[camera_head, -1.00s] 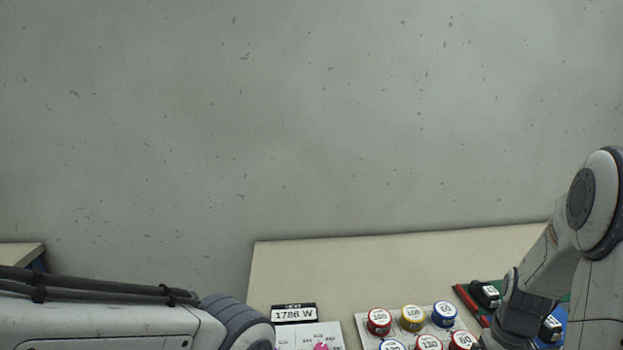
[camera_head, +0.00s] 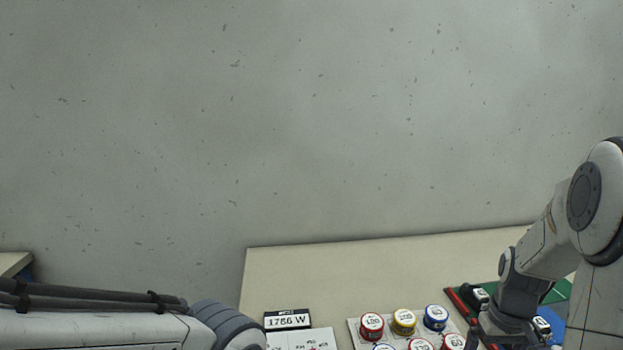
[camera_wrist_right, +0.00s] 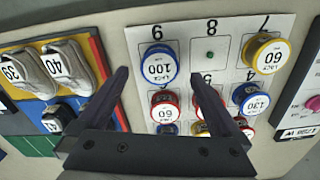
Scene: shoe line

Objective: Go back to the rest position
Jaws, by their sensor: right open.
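My right gripper (camera_wrist_right: 158,74) is open in the right wrist view, its dark fingers spread with nothing between them. It hangs over the white numbered board (camera_wrist_right: 222,45). In the head view my right arm bends down at the right, and its gripper is only partly seen at the bottom edge. My left arm enters from the left at the bottom of the head view. Its gripper is outside the picture.
Round tins stand on the board, among them a blue tin (camera_wrist_right: 159,67) and a yellow tin (camera_wrist_right: 267,56); slot 8 is empty. Grey shoes (camera_wrist_right: 66,66) lie on a coloured mat at the left. A display (camera_head: 287,319) reads 1786 W. The table's back (camera_head: 380,262) is clear.

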